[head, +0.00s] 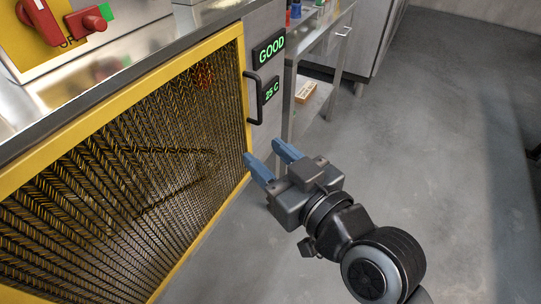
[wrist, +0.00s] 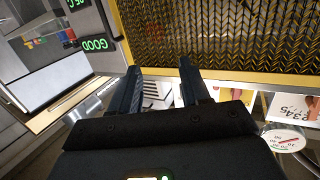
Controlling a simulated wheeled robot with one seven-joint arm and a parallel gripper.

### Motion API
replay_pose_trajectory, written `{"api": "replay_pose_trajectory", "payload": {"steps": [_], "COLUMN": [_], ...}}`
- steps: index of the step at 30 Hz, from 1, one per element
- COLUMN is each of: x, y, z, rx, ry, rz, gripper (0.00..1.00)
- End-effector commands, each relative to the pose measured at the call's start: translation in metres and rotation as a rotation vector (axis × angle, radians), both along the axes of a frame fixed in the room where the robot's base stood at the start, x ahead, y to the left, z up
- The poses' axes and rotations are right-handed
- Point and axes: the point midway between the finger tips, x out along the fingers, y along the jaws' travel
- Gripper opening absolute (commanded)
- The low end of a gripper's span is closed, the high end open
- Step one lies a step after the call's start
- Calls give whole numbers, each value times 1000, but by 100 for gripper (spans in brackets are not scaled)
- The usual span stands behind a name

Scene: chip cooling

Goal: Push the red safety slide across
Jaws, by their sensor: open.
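A red sliding block with a dark red knob (head: 88,22) sits on the steel control box at the top left of the head view, beside a green patch (head: 106,11). I take it for the safety slide. A red lever (head: 40,20) on a yellow plate stands left of it, with its top cut off by the frame. My gripper (head: 264,150) is open and empty, in front of the yellow-framed mesh guard's right end, well below and right of the slide. Its two blue fingers also show in the wrist view (wrist: 160,66). The slide is not seen in the wrist view.
The yellow-framed mesh guard (head: 245,95) covers the machine front. A black handle (head: 252,98) sticks out at its right edge, beside green GOOD (head: 270,50) and 25 C displays (head: 271,91). A steel side table (head: 325,40) stands behind. Open floor (head: 430,130) lies to the right.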

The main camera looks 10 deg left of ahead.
Motion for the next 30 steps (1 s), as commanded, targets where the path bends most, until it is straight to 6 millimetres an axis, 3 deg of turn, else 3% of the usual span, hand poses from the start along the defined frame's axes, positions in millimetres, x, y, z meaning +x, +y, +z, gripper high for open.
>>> {"api": "replay_pose_trajectory", "payload": {"steps": [11,14,17,22,27,30], "x": [1,6,16,32,34,33], "y": [1,11,34,88,133,149], "z": [1,10,32,88,141,160], "rx": [0,-1,-4,-14,-22,-26], "ry": [-1,-14,-39,-110,-179,-207], "rz": [3,26,86,236,370,421], "gripper": [46,46,46,46,46,46]}}
